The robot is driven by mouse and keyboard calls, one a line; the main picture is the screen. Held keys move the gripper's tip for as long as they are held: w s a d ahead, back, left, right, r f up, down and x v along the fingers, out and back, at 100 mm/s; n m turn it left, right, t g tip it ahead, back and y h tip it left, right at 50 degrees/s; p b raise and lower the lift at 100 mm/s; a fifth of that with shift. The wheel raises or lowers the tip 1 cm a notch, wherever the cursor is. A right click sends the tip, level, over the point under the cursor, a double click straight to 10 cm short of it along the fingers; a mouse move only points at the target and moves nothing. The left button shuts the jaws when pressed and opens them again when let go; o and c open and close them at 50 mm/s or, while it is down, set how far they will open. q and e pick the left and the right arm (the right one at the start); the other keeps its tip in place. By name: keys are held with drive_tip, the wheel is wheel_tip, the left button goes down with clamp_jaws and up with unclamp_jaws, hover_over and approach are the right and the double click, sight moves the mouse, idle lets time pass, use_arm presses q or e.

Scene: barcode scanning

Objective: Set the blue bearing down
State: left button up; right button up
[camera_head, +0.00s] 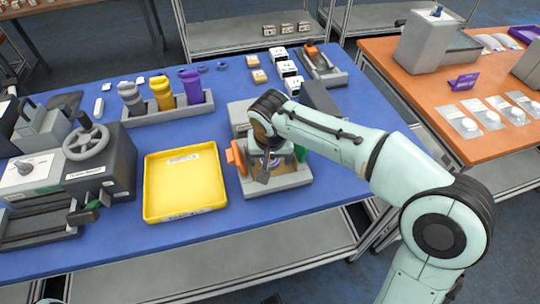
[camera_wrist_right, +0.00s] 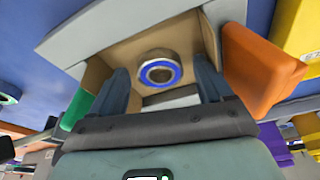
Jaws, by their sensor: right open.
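The blue bearing (camera_wrist_right: 159,72) is a metal ring with a blue inner band. It shows in the right wrist view between and just beyond my right gripper's fingers (camera_wrist_right: 162,85), inside a grey-walled fixture with a tan interior. The fingers stand apart with visible gaps on both sides of the bearing. In the head view my right gripper (camera_head: 266,172) points down into the grey fixture (camera_head: 290,181), and the arm and gripper mostly hide the bearing. Whether the bearing touches the fixture floor is hard to tell. My left gripper is not in view.
An orange part (camera_head: 236,155) and a green part (camera_head: 301,153) flank the gripper at the fixture. A yellow tray (camera_head: 185,203) lies empty to the left. A grey rack (camera_head: 170,115) holds coloured cylinders behind. A dark handwheel machine (camera_head: 105,165) stands at the left.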

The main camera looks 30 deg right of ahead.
drive_tip(key=shift+r, duration=0.15)
drive_tip(key=shift+r, duration=0.3)
drive_tip(key=p+v, duration=0.2)
drive_tip(key=v, duration=0.9)
drive_tip(key=shift+s+r+p, duration=0.15)
drive_tip(key=shift+r+p, duration=0.1)
drive_tip(key=shift+p, duration=0.15)
